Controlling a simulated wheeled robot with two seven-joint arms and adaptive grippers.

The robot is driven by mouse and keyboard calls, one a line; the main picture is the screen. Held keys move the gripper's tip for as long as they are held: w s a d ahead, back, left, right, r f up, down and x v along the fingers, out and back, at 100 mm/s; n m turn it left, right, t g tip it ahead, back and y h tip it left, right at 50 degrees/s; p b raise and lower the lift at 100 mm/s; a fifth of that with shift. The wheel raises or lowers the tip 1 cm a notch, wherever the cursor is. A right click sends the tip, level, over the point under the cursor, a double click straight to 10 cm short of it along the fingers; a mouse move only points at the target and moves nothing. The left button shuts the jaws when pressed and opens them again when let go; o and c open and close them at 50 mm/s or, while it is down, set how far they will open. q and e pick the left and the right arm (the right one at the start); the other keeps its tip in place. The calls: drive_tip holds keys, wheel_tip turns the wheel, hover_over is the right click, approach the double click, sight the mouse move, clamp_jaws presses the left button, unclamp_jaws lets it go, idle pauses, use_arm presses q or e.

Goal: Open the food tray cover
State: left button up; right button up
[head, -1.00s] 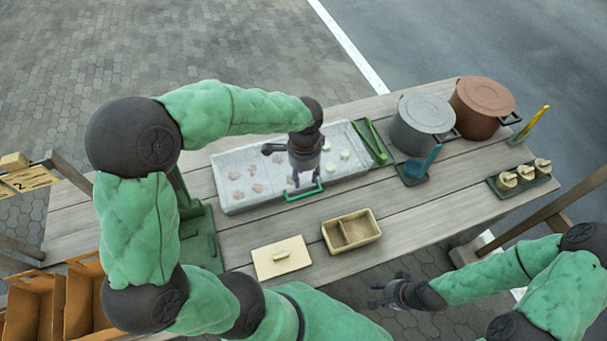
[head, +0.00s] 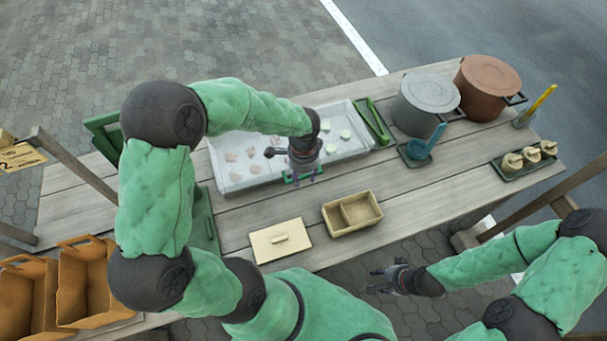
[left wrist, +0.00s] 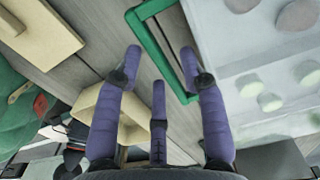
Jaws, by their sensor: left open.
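The food tray (head: 232,187) is a long pale grey tray with a clear-looking cover, lying flat at the table's far side. Pinkish and pale green pieces show through it. A green handle (left wrist: 157,50) sits at the tray's near edge; in the head view my left gripper mostly hides it. My left gripper (head: 304,179) is open and points down at the handle. In the left wrist view its purple fingers (left wrist: 160,62) spread around and over the handle's green bar; contact cannot be told. My right gripper (head: 384,280) appears open and empty, off the table's near edge.
A cream lid (head: 280,241) and divided box (head: 352,212) lie near the tray. Brown paper bags (head: 85,285) stand at lower left.

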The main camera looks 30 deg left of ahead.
use_arm(q)
clamp_jaws()
